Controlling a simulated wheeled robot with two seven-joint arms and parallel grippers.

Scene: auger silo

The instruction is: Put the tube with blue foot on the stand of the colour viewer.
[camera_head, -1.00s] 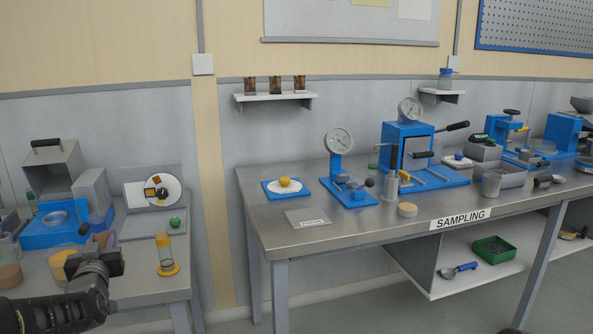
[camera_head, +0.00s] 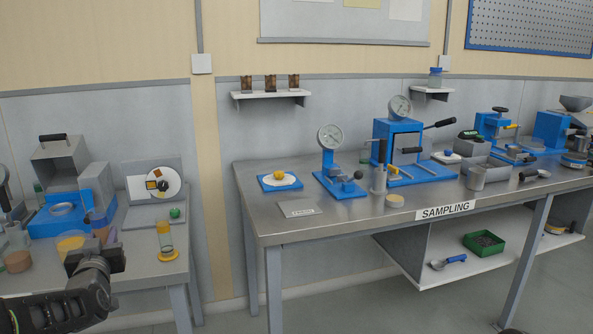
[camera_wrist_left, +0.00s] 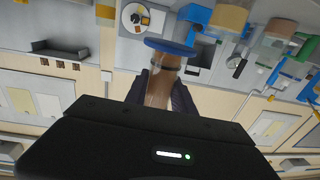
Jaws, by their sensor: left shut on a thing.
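My left gripper (camera_head: 100,257) is at the lower left of the head view, in front of the left bench. In the left wrist view, its fingers (camera_wrist_left: 160,92) are shut on a tube with brown contents (camera_wrist_left: 158,88) and a blue foot (camera_wrist_left: 170,47). My right gripper is not in view.
A tube with yellow foot (camera_head: 166,240) stands in front of the viewer, near the bench edge. A green knob-like object (camera_head: 175,212) is by the viewer. Blue equipment (camera_head: 62,212) and jars (camera_head: 16,258) crowd the left. The sampling bench (camera_head: 330,222) is across a gap.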

